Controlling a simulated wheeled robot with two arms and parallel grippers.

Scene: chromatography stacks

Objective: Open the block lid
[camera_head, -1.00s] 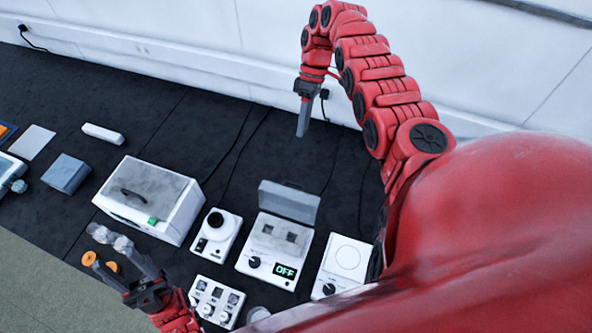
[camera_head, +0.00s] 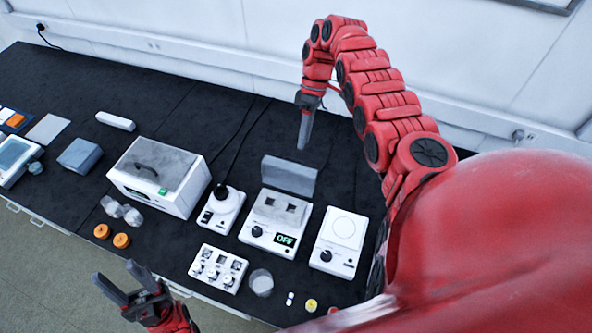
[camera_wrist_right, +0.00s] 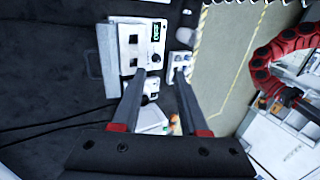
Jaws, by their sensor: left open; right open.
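The dry block heater (camera_head: 275,222) stands on the black bench in the middle of the head view, its display reading OFF. Its grey lid (camera_head: 288,176) stands raised at the back edge of the block, showing two dark wells on top. The block also shows in the right wrist view (camera_wrist_right: 135,45), with its lid (camera_wrist_right: 109,60) upright along one side. My right gripper (camera_head: 304,142) hangs open and empty behind the lid, pointing down, apart from it. My left gripper (camera_head: 113,279) is open and empty at the bench's front edge.
A white box with a handle (camera_head: 160,178), a vortex mixer (camera_head: 222,208) and a round-plate device (camera_head: 342,240) flank the block. A white rack (camera_head: 218,268), clear cup (camera_head: 261,282) and orange caps (camera_head: 121,240) lie in front. The bench behind is mostly clear.

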